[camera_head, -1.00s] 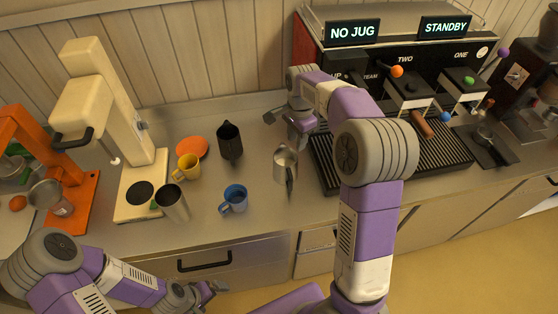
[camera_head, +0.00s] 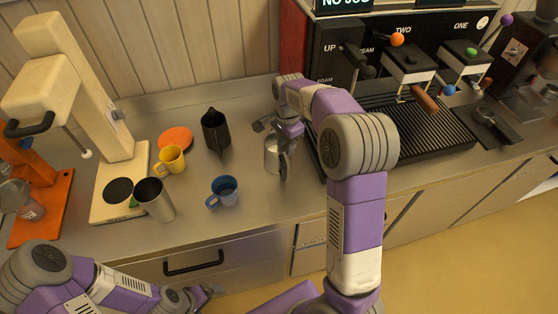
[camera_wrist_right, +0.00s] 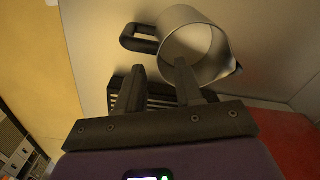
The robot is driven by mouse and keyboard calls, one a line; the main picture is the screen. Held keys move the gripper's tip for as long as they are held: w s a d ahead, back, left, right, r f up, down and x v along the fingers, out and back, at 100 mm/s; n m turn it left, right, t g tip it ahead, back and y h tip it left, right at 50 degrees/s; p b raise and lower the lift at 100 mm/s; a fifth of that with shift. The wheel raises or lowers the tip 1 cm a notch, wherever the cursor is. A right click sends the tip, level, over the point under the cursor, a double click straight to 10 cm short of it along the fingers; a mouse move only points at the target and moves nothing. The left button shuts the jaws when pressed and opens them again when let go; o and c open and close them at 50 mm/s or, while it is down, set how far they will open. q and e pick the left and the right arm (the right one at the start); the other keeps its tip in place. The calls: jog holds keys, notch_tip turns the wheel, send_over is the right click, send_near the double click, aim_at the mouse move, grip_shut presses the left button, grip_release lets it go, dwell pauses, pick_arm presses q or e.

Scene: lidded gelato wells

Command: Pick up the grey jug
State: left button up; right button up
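The grey jug (camera_head: 276,155), a metal pitcher with a black handle, stands on the steel counter left of the coffee machine. In the right wrist view the jug (camera_wrist_right: 198,42) shows its round open mouth, spout at right and handle at left. My right gripper (camera_head: 283,134) is close above and behind it, partly hidden by my arm. In the wrist view the two dark fingers are apart with nothing clamped between them. One fingertip overlaps the jug's rim; I cannot tell whether it touches. My left gripper (camera_head: 208,292) is low at the front, too small to judge.
The coffee machine's drip tray (camera_head: 420,135) is close on the right. The counter in front of the jug is clear.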

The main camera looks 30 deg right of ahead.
aim_at(279, 158)
jog(key=f, duration=0.4)
jog(key=shift+d+b, duration=0.2)
jog(key=shift+b, duration=0.1)
grip_shut()
dwell(1.1)
